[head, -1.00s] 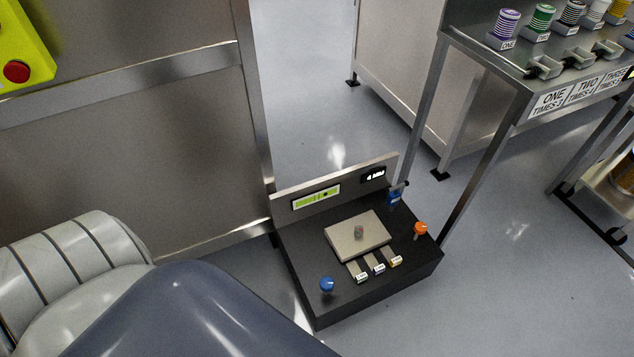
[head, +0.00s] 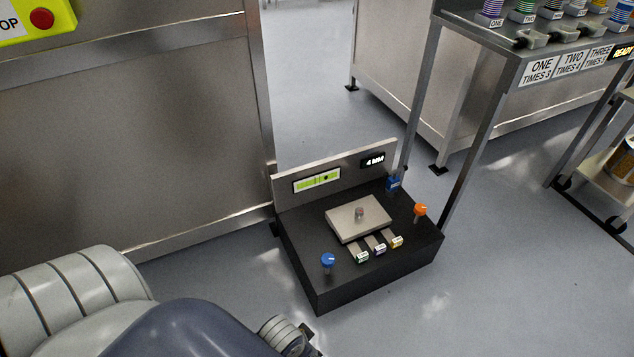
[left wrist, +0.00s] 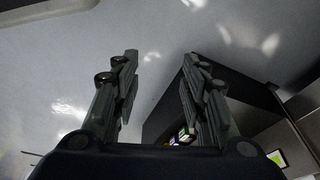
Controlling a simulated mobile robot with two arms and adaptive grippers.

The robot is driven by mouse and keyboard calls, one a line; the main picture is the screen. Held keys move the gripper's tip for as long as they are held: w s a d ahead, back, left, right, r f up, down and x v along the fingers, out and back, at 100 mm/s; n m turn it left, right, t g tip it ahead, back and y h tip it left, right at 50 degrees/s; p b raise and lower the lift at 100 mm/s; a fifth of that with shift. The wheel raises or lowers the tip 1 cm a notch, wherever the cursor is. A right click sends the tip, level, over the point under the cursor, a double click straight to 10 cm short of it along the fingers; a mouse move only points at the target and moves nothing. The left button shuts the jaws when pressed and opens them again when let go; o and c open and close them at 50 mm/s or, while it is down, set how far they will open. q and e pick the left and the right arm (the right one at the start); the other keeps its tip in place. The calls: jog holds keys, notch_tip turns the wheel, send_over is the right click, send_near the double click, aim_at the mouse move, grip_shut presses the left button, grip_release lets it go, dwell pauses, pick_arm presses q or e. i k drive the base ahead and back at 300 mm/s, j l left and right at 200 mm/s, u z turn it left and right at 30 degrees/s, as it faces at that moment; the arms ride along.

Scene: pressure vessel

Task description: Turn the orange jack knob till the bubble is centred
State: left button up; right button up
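The orange jack knob (head: 420,210) stands on the right corner of a low black box (head: 365,285) on the floor. A green level vial (head: 317,180) is on the box's upright back panel; its small dark bubble looks right of the middle marks. The vial also shows in the left wrist view (left wrist: 280,158). My left gripper (left wrist: 160,58) is open and empty, its fingers apart over the floor with the box beyond and right. In the head view only my left arm and wrist show, left of the box's front. My right gripper is not in view.
On the box are a blue knob (head: 327,260), a grey plate (head: 345,222) with a small cylinder, several labelled tabs (head: 380,250), a blue part (head: 393,183) and a "4 MM" display (head: 374,160). A steel cabinet (head: 130,140) stands left; a rack leg (head: 478,150) rises behind right. Front floor is clear.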

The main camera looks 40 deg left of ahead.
aim_at(420, 209)
jog(key=i+l+z, duration=0.25)
jog(key=i+l, duration=0.5)
